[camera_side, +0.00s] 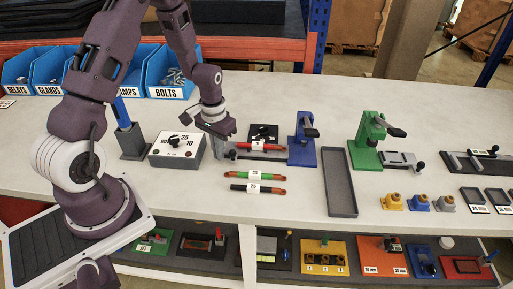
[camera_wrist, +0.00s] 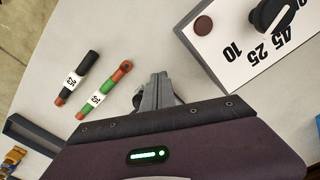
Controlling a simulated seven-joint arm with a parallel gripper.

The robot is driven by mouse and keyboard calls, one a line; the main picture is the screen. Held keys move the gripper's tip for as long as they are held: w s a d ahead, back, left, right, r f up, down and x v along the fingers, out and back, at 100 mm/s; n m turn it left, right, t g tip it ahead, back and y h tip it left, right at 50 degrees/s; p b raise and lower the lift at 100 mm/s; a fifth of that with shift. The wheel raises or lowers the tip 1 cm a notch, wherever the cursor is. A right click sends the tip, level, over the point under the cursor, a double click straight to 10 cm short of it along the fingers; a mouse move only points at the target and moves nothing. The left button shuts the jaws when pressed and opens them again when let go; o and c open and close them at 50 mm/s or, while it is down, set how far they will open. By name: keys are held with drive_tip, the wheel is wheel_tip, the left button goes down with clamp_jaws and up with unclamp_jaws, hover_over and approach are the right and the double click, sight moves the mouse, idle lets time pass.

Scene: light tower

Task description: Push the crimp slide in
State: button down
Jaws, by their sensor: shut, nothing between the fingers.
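A grey bar with a dark round knob (camera_side: 232,154) lies on the bench just below my gripper in the side view. It looks like the crimp slide, and it runs right toward the blue press (camera_side: 303,140). My gripper (camera_side: 222,150) is shut and empty, just left of the knob. I cannot tell whether they touch. In the wrist view my gripper (camera_wrist: 158,88) shows closed fingers over pale bench; the slide is not clearly visible there. A red cable piece (camera_side: 262,146) with a white label lies behind the bar.
A dial box (camera_side: 178,150) stands close to the left of my gripper. Two labelled cable pieces, a green one (camera_side: 255,175) and a black one (camera_side: 258,188), lie in front. A grey tray (camera_side: 339,182) and green press (camera_side: 368,142) stand to the right.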

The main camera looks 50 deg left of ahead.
drive_tip(key=shift+w+d, duration=3.25)
drive_tip(key=shift+r, duration=0.15)
drive_tip(key=shift+s+a+r, duration=0.25)
drive_tip(key=shift+a+r, duration=0.05)
drive_tip(key=shift+r, duration=0.2)
drive_tip(key=shift+s+a+r, duration=0.25)
drive_tip(key=shift+r, duration=2.65)
